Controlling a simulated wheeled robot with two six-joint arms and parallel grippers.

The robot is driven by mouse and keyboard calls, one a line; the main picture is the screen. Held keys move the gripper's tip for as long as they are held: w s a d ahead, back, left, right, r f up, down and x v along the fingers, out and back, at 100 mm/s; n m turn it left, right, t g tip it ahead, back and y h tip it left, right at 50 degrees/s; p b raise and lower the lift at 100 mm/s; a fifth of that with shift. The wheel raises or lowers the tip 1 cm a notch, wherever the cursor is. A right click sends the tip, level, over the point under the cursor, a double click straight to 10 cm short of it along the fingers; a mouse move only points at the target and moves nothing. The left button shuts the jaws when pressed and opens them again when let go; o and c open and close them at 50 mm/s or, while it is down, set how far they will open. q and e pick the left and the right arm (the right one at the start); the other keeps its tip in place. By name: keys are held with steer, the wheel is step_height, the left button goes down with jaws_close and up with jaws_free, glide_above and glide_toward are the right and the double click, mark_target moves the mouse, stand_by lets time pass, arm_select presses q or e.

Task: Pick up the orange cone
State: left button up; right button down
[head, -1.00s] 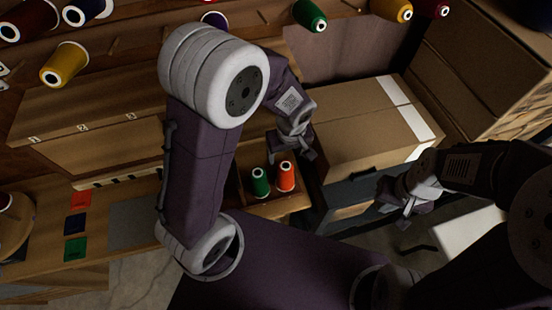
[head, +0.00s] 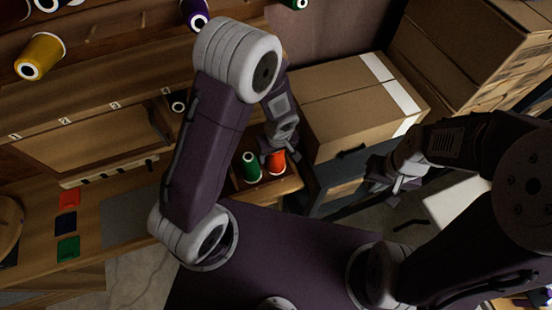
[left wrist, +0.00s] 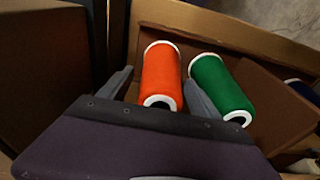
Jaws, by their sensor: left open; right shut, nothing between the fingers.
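The orange cone (head: 276,162) stands in a wooden tray (head: 270,191) beside the green cone (head: 251,168). In the left wrist view the orange cone (left wrist: 161,76) lies between the two open fingers of my left gripper (left wrist: 158,90); one finger is on its left and the other is between it and the green cone (left wrist: 221,88). Whether the fingers touch it I cannot tell. In the head view my left gripper (head: 274,150) is right over the orange cone and hides its top. My right gripper (head: 390,188) is shut and empty, off to the right.
A cardboard box (head: 345,105) stands close to the right of the tray. A yellow spool (head: 40,56) and others hang on the wall. The floor lies below the bench.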

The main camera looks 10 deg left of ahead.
arm_select(q)
steer(key=shift+w, duration=0.1)
steer(key=shift+s+r, duration=0.1)
steer(key=shift+s, duration=0.1)
steer(key=c, duration=1)
jaws_close()
step_height(320, 180, up, 10)
steer(key=p, duration=0.2)
